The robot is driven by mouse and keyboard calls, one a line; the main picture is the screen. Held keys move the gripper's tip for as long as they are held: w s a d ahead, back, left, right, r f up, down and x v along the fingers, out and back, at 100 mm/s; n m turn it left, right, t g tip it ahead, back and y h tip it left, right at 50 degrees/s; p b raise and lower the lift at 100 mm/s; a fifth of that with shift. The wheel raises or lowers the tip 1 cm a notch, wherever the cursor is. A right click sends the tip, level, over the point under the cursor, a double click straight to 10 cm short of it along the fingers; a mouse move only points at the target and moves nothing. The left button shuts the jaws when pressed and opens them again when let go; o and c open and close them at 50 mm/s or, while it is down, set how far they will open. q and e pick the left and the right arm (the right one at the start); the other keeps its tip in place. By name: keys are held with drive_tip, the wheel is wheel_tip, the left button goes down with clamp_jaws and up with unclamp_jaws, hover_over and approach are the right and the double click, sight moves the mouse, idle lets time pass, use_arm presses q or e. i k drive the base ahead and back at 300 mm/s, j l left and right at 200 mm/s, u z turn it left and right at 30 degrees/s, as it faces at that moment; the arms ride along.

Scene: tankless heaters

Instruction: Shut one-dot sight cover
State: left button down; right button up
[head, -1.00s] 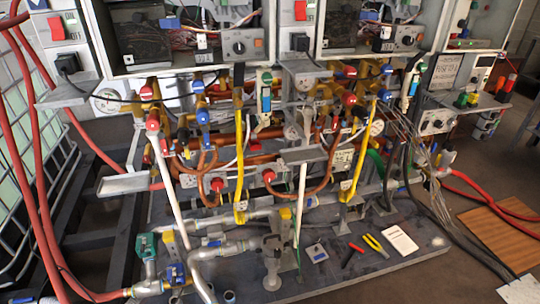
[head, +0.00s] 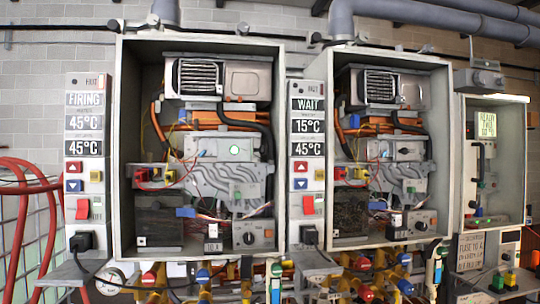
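Two open-fronted heater cabinets hang side by side: a left heater (head: 119,140) and a right heater (head: 452,150). In the left heater, a round sight (head: 234,150) glows green-white on a grey panel, and its face is uncovered. In the right heater, the matching spot (head: 405,150) is grey with no bright glow; a cover over it is too small to make out. Dot marks by either sight cannot be read. Neither of my grippers is in view.
The left display panel (head: 84,125) reads FIRING and the middle one (head: 308,125) reads WAIT. A smaller glass-fronted box (head: 495,160) stands at the right. Pipes and valves (head: 150,275) crowd below the cabinets; red hoses (head: 25,185) hang at the left.

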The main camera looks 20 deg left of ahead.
sight(262, 150)
drive_tip(key=i+l+u, duration=0.2)
drive_tip(key=i+l, duration=0.15)
drive_tip(key=l, duration=0.3)
drive_tip(key=i+l+u, duration=0.1)
drive_tip(key=l, duration=0.25)
drive_tip(key=i+l+u, duration=0.15)
drive_tip(key=l, duration=0.2)
drive_tip(key=u, duration=1.1)
drive_tip(key=i+l, duration=0.05)
